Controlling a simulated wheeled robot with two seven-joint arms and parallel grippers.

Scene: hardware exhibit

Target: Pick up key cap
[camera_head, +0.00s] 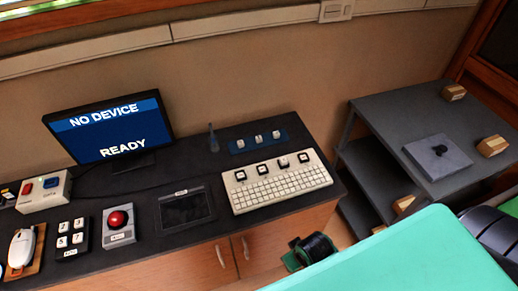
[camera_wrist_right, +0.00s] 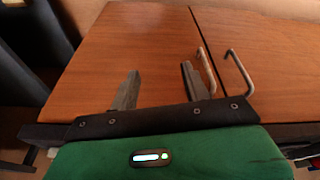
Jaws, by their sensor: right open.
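Several dark key caps with light tops (camera_head: 262,169) sit in a row along the upper part of the white keyboard (camera_head: 285,187) on the desk. More small caps (camera_head: 259,138) stand on a blue tray (camera_head: 238,147) behind the keyboard. Which cap is meant I cannot tell. My right gripper is open and empty in the right wrist view (camera_wrist_right: 159,72), with its two grey fingers apart in front of wooden cabinet doors. In the head view, a green and black part of my right arm shows low beside the desk's right end. My left gripper is not in view.
The dark desk also holds a monitor (camera_head: 108,127), a black tablet (camera_head: 187,207), a red button box (camera_head: 119,225) and a small keypad (camera_head: 70,238). Cabinet doors (camera_wrist_right: 130,45) with metal handles (camera_wrist_right: 239,70) are below. A grey shelf table (camera_head: 400,115) stands right.

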